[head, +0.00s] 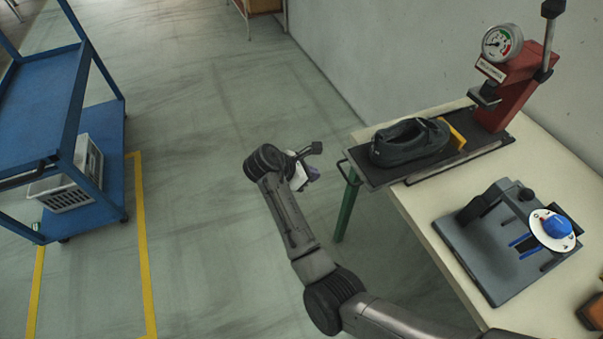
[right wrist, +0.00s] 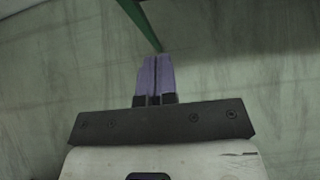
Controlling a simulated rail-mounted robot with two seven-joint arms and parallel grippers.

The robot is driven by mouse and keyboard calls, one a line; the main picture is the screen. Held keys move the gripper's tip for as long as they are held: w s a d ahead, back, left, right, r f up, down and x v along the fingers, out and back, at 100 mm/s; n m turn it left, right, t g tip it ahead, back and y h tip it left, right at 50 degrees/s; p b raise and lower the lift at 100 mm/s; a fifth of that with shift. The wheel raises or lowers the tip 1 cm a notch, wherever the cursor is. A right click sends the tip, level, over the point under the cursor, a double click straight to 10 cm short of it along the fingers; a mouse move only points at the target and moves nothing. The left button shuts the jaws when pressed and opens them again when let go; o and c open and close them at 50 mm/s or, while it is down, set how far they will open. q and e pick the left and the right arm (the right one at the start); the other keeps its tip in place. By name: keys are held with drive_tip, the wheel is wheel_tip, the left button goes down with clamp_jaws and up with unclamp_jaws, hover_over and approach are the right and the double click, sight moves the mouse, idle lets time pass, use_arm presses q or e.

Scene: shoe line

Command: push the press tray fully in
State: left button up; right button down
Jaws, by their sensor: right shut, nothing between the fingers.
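The press tray (head: 383,180) is a dark flat tray slid out from the red press (head: 510,85), its handle (head: 345,171) sticking out past the table's left edge. A dark shoe (head: 409,143) sits on the tray, with a yellow piece (head: 456,135) at its far end. My right gripper (head: 314,173) is in the air left of the tray handle, apart from it. In the right wrist view its purple fingers (right wrist: 155,75) are shut together with nothing between them. My left gripper is not in view.
The cream table (head: 430,215) also carries a grey fixture (head: 490,260) with a blue knob (head: 556,227) in front of the press. A blue cart (head: 50,110) with a white crate (head: 72,180) stands at the left. The floor between cart and table is clear.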

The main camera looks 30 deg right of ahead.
drive_tip(key=d+f+b, duration=0.1)
drive_tip(key=d, duration=0.5)
drive_tip(key=shift+s+f, duration=0.15)
drive_tip(key=shift+s, duration=0.25)
drive_tip(key=shift+d, duration=0.1)
